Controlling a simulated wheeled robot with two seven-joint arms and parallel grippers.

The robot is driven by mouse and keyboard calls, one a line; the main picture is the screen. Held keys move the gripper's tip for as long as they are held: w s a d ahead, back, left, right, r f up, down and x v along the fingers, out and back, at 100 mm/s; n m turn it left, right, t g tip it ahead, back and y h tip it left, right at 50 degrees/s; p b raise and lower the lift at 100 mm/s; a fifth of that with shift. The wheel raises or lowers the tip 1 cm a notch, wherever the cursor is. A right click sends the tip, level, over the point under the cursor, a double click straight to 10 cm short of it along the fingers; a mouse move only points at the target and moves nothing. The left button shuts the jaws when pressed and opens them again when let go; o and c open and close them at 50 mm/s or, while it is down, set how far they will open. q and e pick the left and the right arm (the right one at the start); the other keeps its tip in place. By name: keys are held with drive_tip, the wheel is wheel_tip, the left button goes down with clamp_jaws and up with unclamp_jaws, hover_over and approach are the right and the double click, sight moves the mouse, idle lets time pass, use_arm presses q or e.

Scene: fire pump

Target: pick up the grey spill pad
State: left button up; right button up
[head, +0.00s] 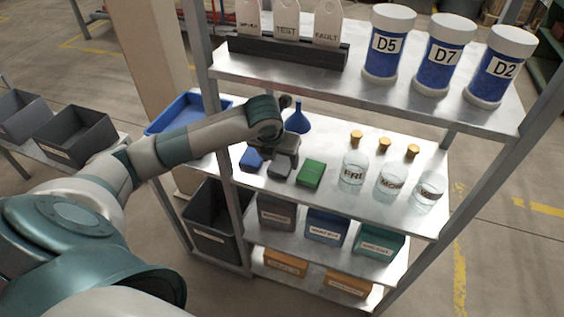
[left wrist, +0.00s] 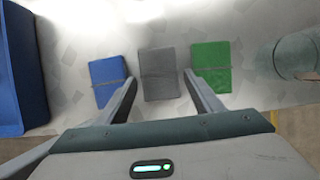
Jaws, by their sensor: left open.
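The grey spill pad (left wrist: 157,75) lies flat on the metal shelf, between a blue pad (left wrist: 108,80) and a green pad (left wrist: 211,66). My left gripper (left wrist: 162,92) is open above it in the left wrist view. Its fingers stand on either side of the grey pad, near the gaps to its neighbours, and nothing is between them. My right gripper is not in view.
A blue funnel (head: 298,120) stands behind the pads and a blue tray (head: 180,112) is at the left. Glass jars (head: 353,171) and cork stoppers (head: 356,138) are at the right. The upper shelf (head: 300,77) with canisters (head: 387,45) overhangs the back. Bins (head: 326,227) sit below.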

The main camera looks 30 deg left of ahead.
use_arm(q)
drive_tip(key=shift+x, duration=0.85)
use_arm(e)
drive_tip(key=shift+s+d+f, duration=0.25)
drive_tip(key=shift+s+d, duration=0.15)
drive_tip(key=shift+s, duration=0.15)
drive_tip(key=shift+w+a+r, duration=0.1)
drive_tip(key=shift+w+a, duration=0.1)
